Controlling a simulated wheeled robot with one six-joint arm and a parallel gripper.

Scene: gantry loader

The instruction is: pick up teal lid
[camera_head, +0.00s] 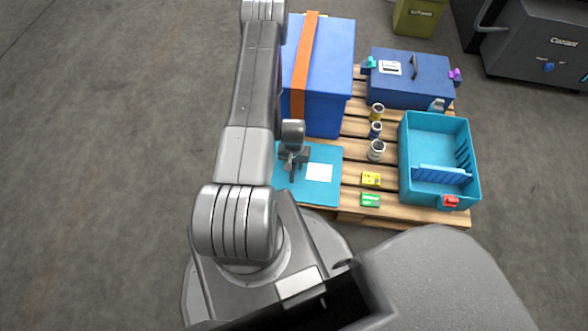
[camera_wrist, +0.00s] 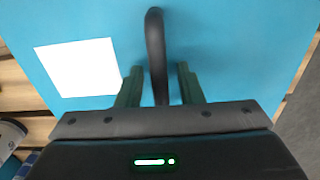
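The teal lid (camera_head: 330,155) lies flat on the pallet, in front of the tall blue box. It carries a white label (camera_head: 319,172), and it fills most of the wrist view (camera_wrist: 225,45). A dark curved handle (camera_wrist: 155,45) stands on the lid. My gripper (camera_head: 293,166) is over the left part of the lid. In the wrist view my gripper (camera_wrist: 160,72) has one finger on each side of the handle, with a gap on both sides. The fingers are open. How deep they reach along the handle is hard to tell.
A tall blue box (camera_head: 330,75) with an orange strap stands behind the lid. A teal open crate (camera_head: 408,160), small cans (camera_head: 376,150), a yellow block (camera_head: 371,179) and a green block (camera_head: 370,200) are to the right. A blue case (camera_head: 425,90) lies at the back.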

